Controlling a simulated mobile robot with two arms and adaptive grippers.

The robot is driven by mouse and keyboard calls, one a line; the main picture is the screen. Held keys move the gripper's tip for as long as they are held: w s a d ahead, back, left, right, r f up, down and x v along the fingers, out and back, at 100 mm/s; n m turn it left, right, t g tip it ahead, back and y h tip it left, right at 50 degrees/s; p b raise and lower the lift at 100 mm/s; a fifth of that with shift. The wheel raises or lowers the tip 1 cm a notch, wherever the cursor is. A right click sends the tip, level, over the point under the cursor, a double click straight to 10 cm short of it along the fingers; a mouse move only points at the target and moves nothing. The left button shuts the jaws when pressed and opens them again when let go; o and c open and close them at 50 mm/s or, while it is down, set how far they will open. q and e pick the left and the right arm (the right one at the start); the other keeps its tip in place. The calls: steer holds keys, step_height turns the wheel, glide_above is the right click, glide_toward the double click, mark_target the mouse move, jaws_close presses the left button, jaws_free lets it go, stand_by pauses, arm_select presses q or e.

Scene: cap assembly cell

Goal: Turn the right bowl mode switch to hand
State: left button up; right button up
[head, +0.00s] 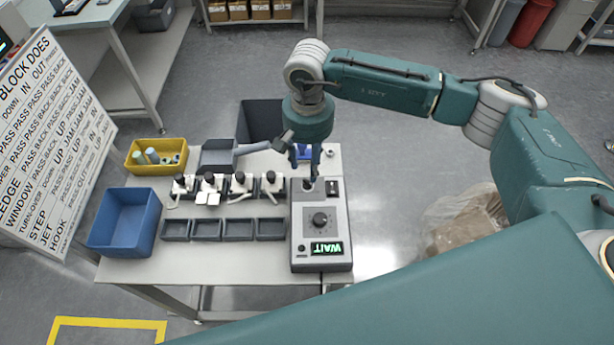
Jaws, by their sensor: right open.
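A grey control box (320,259) stands at the right end of the table. It has a large black dial (320,220), a green display (326,248) reading WAIT upside down, and a dark rocker-like part (333,188) near its far right corner. A small dark switch (308,186) shows near its far left corner, partly hidden; its setting cannot be read. My right gripper (305,168) is open, pointing down at the box's far end, with its fingers close above that small switch. I cannot tell whether they touch it. No bowl is clearly identifiable. My left gripper is out of view.
Left of the box are several small dark trays (238,229) and black units with white cables (210,183). A grey scoop-shaped part (217,157), a yellow bin (157,171) and a blue bin (125,222) stand farther left. A lettered board (52,145) leans at left.

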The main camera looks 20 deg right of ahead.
mark_target(308, 182)
step_height(308, 182, down, 7)
steer(key=shift+r+p, duration=0.1)
steer(key=shift+p, duration=0.9)
steer(key=shift+f, duration=0.45)
jaws_close()
